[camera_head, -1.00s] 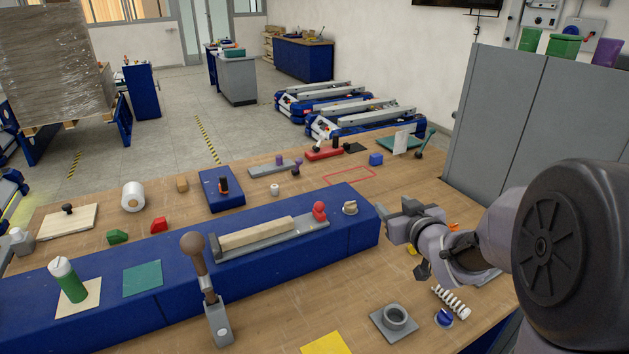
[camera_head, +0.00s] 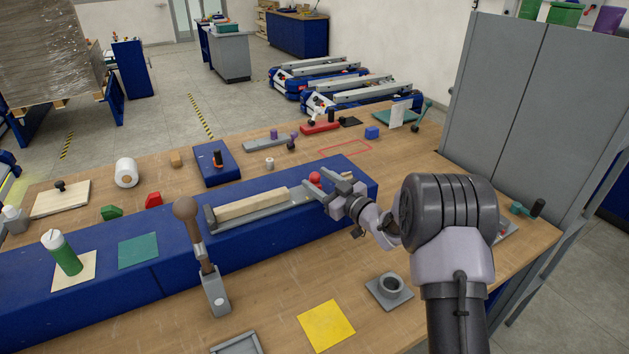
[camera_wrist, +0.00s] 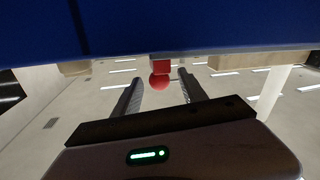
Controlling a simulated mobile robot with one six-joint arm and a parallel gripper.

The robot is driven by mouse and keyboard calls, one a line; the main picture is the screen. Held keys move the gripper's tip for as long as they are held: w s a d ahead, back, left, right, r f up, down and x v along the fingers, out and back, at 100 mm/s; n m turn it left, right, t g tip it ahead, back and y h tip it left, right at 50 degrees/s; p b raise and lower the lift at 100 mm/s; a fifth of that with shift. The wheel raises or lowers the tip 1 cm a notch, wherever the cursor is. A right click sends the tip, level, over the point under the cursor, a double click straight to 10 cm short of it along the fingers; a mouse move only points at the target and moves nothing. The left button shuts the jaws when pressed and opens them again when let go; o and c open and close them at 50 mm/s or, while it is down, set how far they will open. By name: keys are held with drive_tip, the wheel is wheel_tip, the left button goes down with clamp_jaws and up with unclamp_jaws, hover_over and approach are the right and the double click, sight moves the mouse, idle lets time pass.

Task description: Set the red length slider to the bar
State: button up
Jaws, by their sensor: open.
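The red length slider (camera_head: 315,178) has a rounded knob and sits near the right end of a grey rail (camera_head: 262,216) on the blue raised block. The pale wooden bar (camera_head: 252,203) lies along the rail to the left, with a gap between its right end and the slider. My gripper (camera_head: 332,184) is open, just right of the slider and partly hiding the rail's right end. In the wrist view the red slider (camera_wrist: 160,80) shows between and beyond the two spread fingers, which do not visibly grip it.
A brown-knobbed lever (camera_head: 187,208) stands in front of the blue block (camera_head: 170,265), left of the rail. A grey ring fitting (camera_head: 390,288) and a yellow square (camera_head: 326,326) lie on the table in front. A tall grey cabinet (camera_head: 510,90) stands at right.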

drive_tip(key=shift+x, duration=1.1)
clamp_jaws()
idle(0.6)
